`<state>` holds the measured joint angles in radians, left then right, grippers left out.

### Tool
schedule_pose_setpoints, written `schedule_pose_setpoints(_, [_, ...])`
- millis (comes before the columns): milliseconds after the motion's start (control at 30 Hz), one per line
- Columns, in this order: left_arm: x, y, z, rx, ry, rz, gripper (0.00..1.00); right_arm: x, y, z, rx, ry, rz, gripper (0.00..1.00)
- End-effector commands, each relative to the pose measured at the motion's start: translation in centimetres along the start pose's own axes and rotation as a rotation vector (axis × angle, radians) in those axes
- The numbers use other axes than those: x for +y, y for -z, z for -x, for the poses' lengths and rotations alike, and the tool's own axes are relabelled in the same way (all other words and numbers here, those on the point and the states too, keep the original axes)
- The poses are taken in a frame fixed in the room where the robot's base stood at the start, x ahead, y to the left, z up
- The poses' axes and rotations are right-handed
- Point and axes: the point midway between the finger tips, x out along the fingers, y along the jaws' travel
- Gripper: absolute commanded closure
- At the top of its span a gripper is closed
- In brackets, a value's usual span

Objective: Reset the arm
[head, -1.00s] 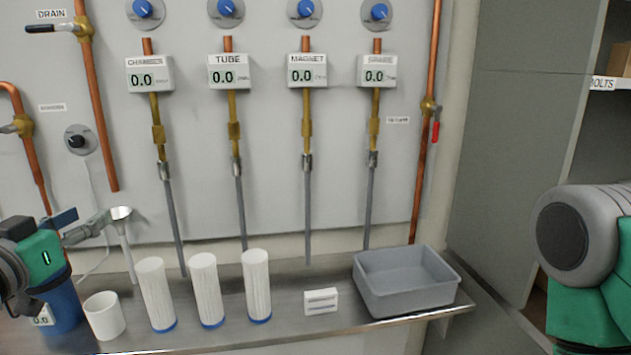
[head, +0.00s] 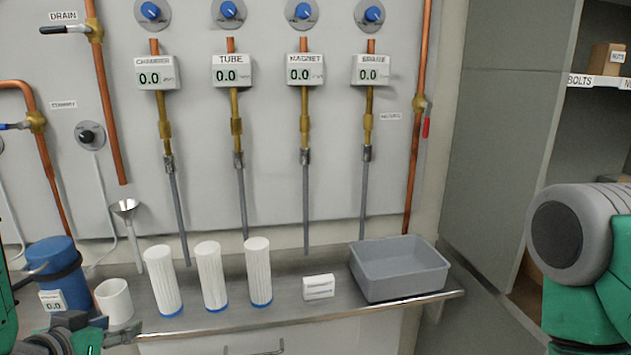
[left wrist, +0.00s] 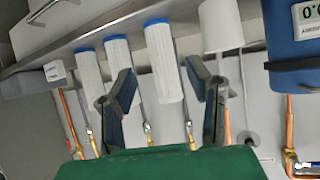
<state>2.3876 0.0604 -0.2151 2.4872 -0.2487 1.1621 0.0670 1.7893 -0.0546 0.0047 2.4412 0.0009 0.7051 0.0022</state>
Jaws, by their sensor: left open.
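My left gripper (head: 90,335) is at the bottom left of the head view, low in front of the shelf's front edge. It is open with nothing between its fingers. In the left wrist view the spread fingers (left wrist: 160,72) show in front of the white ribbed cylinders, with the shelf upside down.
The steel shelf (head: 330,313) carries a blue canister (head: 60,265), three white cylinders (head: 211,276), a small white block (head: 318,287) and a grey bin (head: 398,270). Gauges and pipes line the wall. A cabinet with labelled shelves stands at right.

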Motion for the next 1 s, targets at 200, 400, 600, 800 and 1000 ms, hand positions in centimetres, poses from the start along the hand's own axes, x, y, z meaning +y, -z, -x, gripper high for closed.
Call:
schedule_pose_setpoints(200, [3.2, -15.6, 0.3, -0.425, -0.008, -0.016, 0.55, 0.0, 0.0, 0.0, 0.001, 0.000, 0.000, 0.60])
schedule_pose_setpoints(400, [6.0, -27.8, 4.9, -0.781, -0.019, -0.024, 0.55, 0.0, 0.0, 0.0, 0.000, 0.000, 0.000, 0.60])
schedule_pose_setpoints(600, [7.6, -33.2, 8.6, -0.965, -0.028, -0.025, 0.55, 0.0, 0.0, 0.0, 0.000, 0.000, 0.000, 0.60])
schedule_pose_setpoints(800, [7.8, -34.0, 9.2, -0.993, -0.029, -0.025, 0.55, 0.0, 0.0, 0.0, 0.000, 0.000, 0.000, 0.60])
schedule_pose_setpoints(1000, [7.8, -33.9, 9.2, -0.991, -0.029, -0.025, 0.55, 0.0, 0.0, 0.0, 0.000, 0.000, 0.000, 0.60])
